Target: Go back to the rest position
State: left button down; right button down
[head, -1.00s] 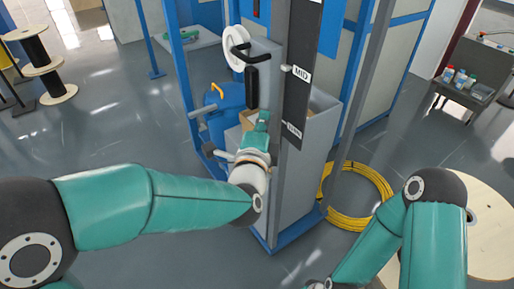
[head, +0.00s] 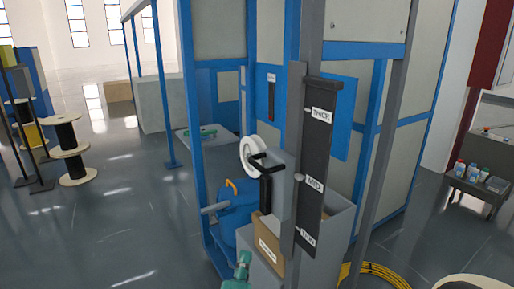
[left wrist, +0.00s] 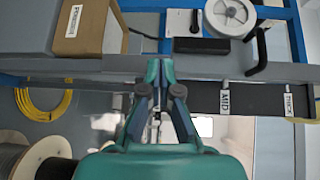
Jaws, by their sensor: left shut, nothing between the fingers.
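My left gripper (head: 243,262) shows at the bottom of the head view, only its teal end, low in front of the grey machine cabinet (head: 335,215). In the left wrist view its two fingers (left wrist: 160,68) are together and empty, in front of the cabinet's edge. The panel also shows in the left wrist view (left wrist: 265,100), to the right of the fingers. My right gripper is in neither view now.
A cardboard box (head: 268,236) sits at the cabinet, also in the left wrist view (left wrist: 90,30). A white reel (head: 252,156) and black handle (head: 266,185) are above it. A yellow cable coil (head: 375,275) lies on the floor at right. Open floor (head: 90,235) is at left.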

pick_arm(q)
jog(key=w+a+f+n+g+y+p, duration=0.1)
jog(key=w+a+f+g+y+p, duration=0.2)
jog(key=a+f, duration=0.55)
jog(key=s+a+f+n+g+h+p, duration=0.1)
jog(key=s+a+f+n+g+p, duration=0.2)
jog(key=f, duration=0.5)
jog(key=s+a+f+n+g+p, duration=0.25)
jog(key=s+a+f, duration=0.2)
jog(key=f, duration=0.25)
jog(key=s+d+f+n+g+h, duration=0.2)
jog(key=s+d+f+n+g, duration=0.1)
jog(key=s+n, duration=0.5)
jog(key=s+d+f+n+g+h, duration=0.2)
jog(key=s+d+f+n+g, duration=0.1)
jog(key=s+n, duration=0.4)
jog(key=shift+s+f+n+g, duration=0.35)
jog(key=shift+s+f+g, duration=0.3)
jog(key=shift+f+g, duration=0.25)
